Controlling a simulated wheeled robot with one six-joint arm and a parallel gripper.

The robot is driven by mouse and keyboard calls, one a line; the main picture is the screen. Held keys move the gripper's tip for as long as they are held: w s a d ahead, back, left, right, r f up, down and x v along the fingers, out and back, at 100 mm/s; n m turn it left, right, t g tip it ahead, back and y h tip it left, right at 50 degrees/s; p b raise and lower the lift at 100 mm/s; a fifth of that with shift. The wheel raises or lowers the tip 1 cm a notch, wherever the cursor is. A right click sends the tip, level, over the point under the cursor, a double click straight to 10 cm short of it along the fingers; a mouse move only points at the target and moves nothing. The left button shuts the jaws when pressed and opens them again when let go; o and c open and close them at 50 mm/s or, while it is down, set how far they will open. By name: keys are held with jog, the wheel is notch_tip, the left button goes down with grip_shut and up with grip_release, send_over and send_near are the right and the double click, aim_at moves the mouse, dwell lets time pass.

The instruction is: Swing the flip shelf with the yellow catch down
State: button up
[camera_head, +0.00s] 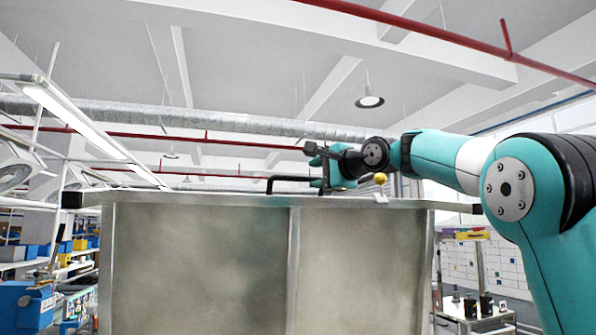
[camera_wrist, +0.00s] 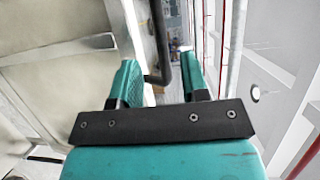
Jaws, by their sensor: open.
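A large grey metal panel (camera_head: 200,265) stands upright in the head view, framed by metal posts and a top rail. A round yellow catch (camera_head: 380,177) shows just above its top edge, right of centre. A black bent handle bar (camera_head: 285,179) rises from the top edge, left of the catch. My gripper (camera_head: 317,168) is open above that edge, by the bar's right end. In the wrist view, the bar (camera_wrist: 160,45) runs between the two teal fingers of my gripper (camera_wrist: 159,62), apparently without being clamped. How deep it sits between them is unclear.
Black corner caps end the top rail (camera_head: 72,200). A small table (camera_head: 475,312) stands at the lower right, and shelves with bins (camera_head: 40,250) stand at the left. The space above the panel is open around my arm.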

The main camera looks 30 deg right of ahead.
aim_at(300, 179)
jog(key=shift+p+x, duration=1.7)
jog(key=shift+x, duration=2.2)
grip_shut()
